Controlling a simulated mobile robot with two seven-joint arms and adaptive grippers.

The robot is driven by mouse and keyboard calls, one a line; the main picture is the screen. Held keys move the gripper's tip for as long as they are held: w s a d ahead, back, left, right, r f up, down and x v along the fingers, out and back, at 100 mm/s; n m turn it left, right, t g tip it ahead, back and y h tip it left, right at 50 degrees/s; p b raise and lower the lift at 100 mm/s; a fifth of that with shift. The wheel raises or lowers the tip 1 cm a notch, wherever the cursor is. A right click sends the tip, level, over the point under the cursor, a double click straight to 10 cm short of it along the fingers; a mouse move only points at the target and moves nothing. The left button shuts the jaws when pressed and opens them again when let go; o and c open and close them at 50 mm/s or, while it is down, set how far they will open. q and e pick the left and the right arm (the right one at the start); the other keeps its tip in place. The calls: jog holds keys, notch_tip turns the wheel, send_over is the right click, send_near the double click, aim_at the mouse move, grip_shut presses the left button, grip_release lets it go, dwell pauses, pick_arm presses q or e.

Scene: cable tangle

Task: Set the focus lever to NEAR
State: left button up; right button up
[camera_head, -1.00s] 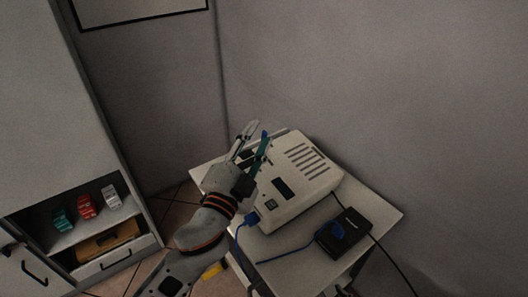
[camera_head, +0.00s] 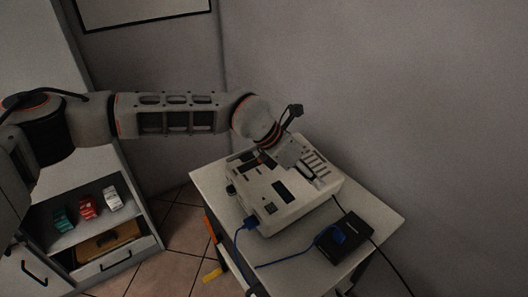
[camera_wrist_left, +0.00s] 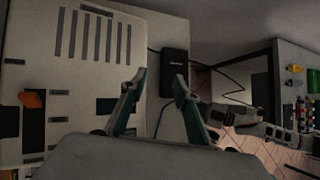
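A white boxy device (camera_head: 287,205) with vent slots sits on a small table. In the left wrist view it fills the left side (camera_wrist_left: 92,85), with an orange tab (camera_wrist_left: 31,100) in a dark slot. That tab looks like the focus lever; its NEAR marking is not readable. A grey arm, apparently my right one, shows there without clear fingers.
A black cable (camera_head: 385,252) passes over the table edge (camera_head: 385,218). A shelf cabinet (camera_head: 88,231) with small boxes stands left.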

pick_arm(q)
jog(key=w+a+r+t+y, duration=0.2)
jog(key=w+a, duration=0.3)
jog(key=a, duration=0.1)
jog(key=w+a+r+t+y, duration=0.1)
jog(key=w+a+r+y, duration=0.15)
jog(key=w+a, duration=0.4)
jog(key=shift+n, duration=0.4)
jog(key=x, duration=0.2)
jog(key=p+x, duration=0.1)
jog(key=x, duration=0.2)
jog(key=a+x, duration=0.1)
jog(key=x, duration=0.2)
jog(key=shift+s+f, duration=0.2)
jog(key=shift+f, duration=0.05)
grip_shut()
